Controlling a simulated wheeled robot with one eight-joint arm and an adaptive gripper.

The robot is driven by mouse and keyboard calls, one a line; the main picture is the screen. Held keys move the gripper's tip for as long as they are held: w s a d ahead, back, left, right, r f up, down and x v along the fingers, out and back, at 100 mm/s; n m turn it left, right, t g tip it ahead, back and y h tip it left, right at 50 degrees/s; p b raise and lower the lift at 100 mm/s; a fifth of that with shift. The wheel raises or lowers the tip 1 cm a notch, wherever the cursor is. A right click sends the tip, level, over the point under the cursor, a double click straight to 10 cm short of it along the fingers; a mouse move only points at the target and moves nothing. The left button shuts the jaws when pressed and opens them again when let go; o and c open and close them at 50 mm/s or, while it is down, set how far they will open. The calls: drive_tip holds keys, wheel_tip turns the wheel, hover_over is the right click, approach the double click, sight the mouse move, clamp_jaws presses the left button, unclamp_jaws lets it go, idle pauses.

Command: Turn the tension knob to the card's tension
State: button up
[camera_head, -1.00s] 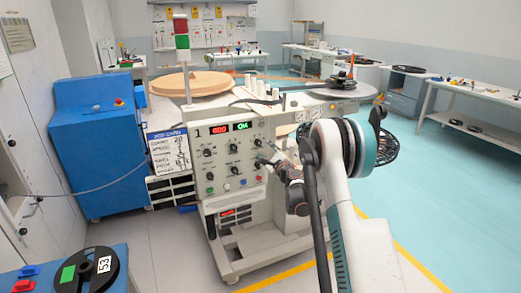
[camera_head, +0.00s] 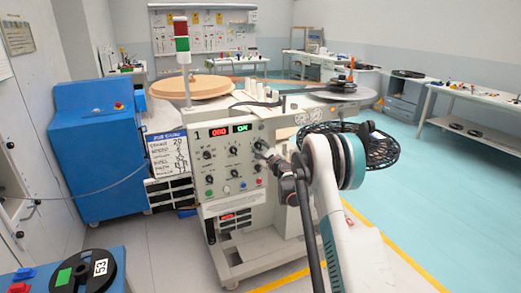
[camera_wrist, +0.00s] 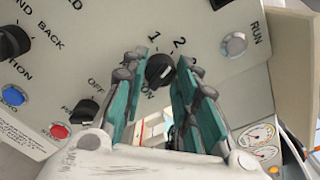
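The rewind machine's control panel (camera_head: 228,158) faces me, with several black knobs, buttons, a red digit display (camera_head: 218,132) and a green display (camera_head: 243,127). The job card (camera_head: 167,155) hangs at the panel's left; its handwriting is too small to read surely. My gripper (camera_head: 264,153) is at the panel's upper right knob. In the wrist view, a black knob (camera_wrist: 160,70) with a 1 and a 2 printed above it sits between the tips of my gripper (camera_wrist: 160,74). The fingers look parted, with narrow gaps beside the knob. The knob's name is hidden behind the fingers.
In the wrist view, a RUN button (camera_wrist: 234,44) lies right of the knob, an OFF knob (camera_wrist: 83,111) lower left, and gauges (camera_wrist: 258,137) lower right. A blue cabinet (camera_head: 95,160) stands left of the machine. A labelled reel (camera_head: 98,268) lies at the front left.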

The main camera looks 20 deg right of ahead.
drive_tip(key=shift+n, duration=0.4)
drive_tip(key=n, duration=0.3)
drive_tip(key=shift+n, duration=0.3)
drive_tip(key=shift+n+p, duration=0.4)
drive_tip(key=shift+n, duration=1.9)
drive_tip(key=o, duration=1.1)
drive_tip(key=s, duration=1.2)
